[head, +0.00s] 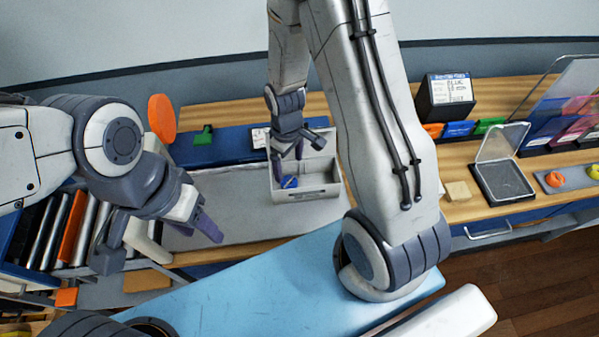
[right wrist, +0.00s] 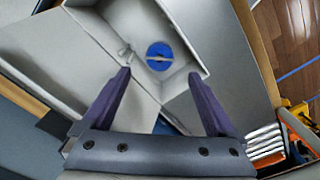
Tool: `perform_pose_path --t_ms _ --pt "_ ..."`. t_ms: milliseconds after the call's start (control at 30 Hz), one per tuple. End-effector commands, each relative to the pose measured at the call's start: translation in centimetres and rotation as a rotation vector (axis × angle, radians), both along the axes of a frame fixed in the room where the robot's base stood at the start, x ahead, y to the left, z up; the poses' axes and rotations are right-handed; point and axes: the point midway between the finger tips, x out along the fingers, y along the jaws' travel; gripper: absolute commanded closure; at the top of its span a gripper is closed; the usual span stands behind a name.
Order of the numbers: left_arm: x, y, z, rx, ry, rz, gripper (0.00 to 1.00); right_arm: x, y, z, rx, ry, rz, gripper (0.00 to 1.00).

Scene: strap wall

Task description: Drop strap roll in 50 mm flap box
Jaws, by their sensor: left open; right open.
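A blue strap roll (head: 289,182) lies inside a light grey open box (head: 318,192) on the bench. In the right wrist view the roll (right wrist: 159,56) rests on the floor of the box (right wrist: 215,25), with a pale band across its middle. My right gripper (head: 289,155) is over the box, its fingers apart and empty; in the right wrist view its fingertips (right wrist: 162,78) are spread on either side of the box opening near the roll. My left gripper (head: 170,245) is open and empty, left of the box. Any size marking on the box cannot be read.
A grey mat (head: 225,200) lies under the box. A black case with a clear lid (head: 503,180) and a small tan block (head: 458,191) are to the right. A black label holder (head: 446,97) stands behind. Rollers (head: 50,230) are at the far left.

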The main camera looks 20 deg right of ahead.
Motion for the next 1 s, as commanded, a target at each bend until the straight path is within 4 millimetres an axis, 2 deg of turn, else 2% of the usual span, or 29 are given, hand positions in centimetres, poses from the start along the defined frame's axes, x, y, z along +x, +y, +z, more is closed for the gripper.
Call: perform_pose_path --t_ms 300,500,667,1000 --pt "0.0 0.0 -1.3 0.0 0.0 0.002 0.5 0.1 0.0 5.6 0.0 -0.009 0.0 0.07" --pt "0.0 0.0 -1.7 0.0 0.0 0.003 0.5 0.1 0.0 8.3 0.0 -0.004 0.0 0.07" --pt "0.0 0.0 -1.7 0.0 0.0 0.003 0.5 0.0 0.0 9.1 0.0 -0.001 0.0 0.07" --pt "0.0 0.0 -1.7 0.0 0.0 0.003 0.5 0.0 0.0 9.1 0.0 0.0 0.0 0.07"
